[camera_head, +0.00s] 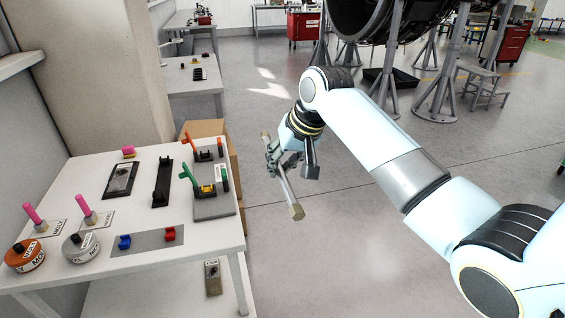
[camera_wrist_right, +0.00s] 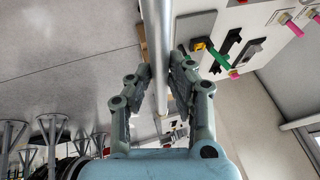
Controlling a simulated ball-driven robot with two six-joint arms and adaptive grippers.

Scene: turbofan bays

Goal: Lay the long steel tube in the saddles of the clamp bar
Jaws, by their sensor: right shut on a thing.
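The long steel tube (camera_head: 286,185) is held in the air by my right gripper (camera_head: 277,157), beyond the right edge of the white table. It slants, with a hexagonal-looking end lowest. In the right wrist view the tube (camera_wrist_right: 157,40) runs between the two fingers of the gripper (camera_wrist_right: 163,78). My left gripper is not in view.
The white table (camera_head: 190,265) also holds a black bar (camera_head: 162,183), a black tray (camera_head: 121,180), a plate with blue and red blocks (camera_head: 148,242), pink-handled pieces and round tins. A cardboard box (camera_head: 205,128) stands behind it. Floor right of the table is clear.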

